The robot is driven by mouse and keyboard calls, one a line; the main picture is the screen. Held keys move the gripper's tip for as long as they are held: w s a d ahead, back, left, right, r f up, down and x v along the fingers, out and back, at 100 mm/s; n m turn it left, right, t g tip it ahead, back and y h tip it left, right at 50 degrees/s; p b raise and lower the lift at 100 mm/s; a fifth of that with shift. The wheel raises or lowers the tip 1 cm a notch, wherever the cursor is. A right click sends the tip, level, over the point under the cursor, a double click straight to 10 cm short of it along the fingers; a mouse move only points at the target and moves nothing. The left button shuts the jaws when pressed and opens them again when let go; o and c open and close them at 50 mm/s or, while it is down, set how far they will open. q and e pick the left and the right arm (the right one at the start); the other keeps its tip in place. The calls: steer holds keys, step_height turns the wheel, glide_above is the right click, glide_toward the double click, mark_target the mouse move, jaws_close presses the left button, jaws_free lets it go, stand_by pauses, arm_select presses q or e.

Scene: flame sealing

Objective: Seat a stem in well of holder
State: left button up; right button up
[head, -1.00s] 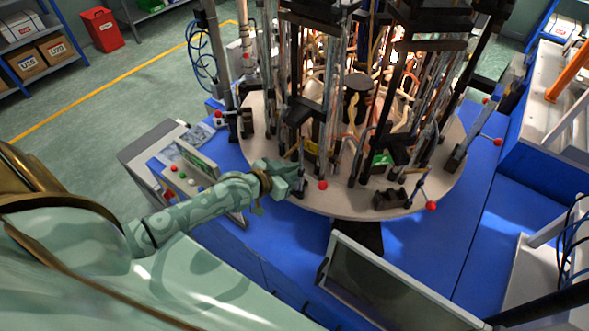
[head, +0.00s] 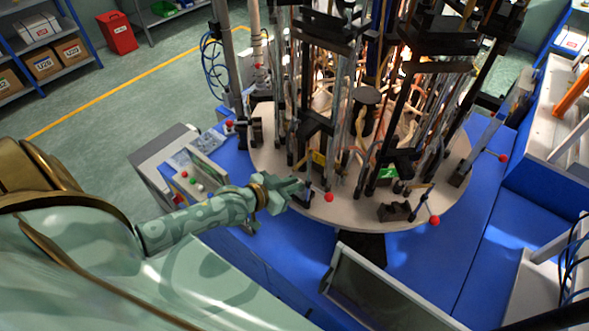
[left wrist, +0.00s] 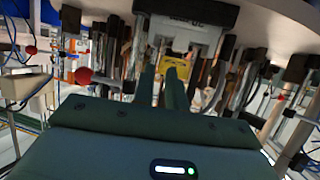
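The round pale turntable (head: 345,208) carries a ring of black upright holders and clamps. Several thin clear and pale stems stand among them, too crowded to single out one stem or see a well. My left gripper (head: 293,192) is at the turntable's near-left edge, just left of a red ball knob (head: 329,197). In the left wrist view its two slim fingers (left wrist: 165,88) point toward a dark-and-grey holder part (left wrist: 185,20) and a yellow tag (left wrist: 178,70). A narrow gap shows between the fingers. No held stem can be made out. My right gripper is out of view.
Another red-knobbed lever (head: 434,220) stands at the turntable's right front. A control box with buttons (head: 190,180) is to the left. A dark screen (head: 375,290) is in front. The blue table top (head: 425,255) is clear at the right front.

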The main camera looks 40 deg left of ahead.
arm_select(q)
steer(key=shift+s+r, duration=0.15)
steer(key=shift+s, duration=0.1)
steer(key=o, duration=0.6)
steer(key=shift+a, duration=0.1)
steer(key=shift+c, duration=0.2)
steer(key=s+r+p, duration=0.1)
steer(key=p, duration=0.1)
steer(key=r+p, duration=0.1)
steer(key=s+r+p, duration=0.1)
steer(key=r+p, duration=0.1)
steer(key=shift+s+a+r+p, duration=0.1)
steer(key=shift+s+a+p, duration=0.2)
steer(key=shift+s+a, duration=0.05)
stand_by(0.4)
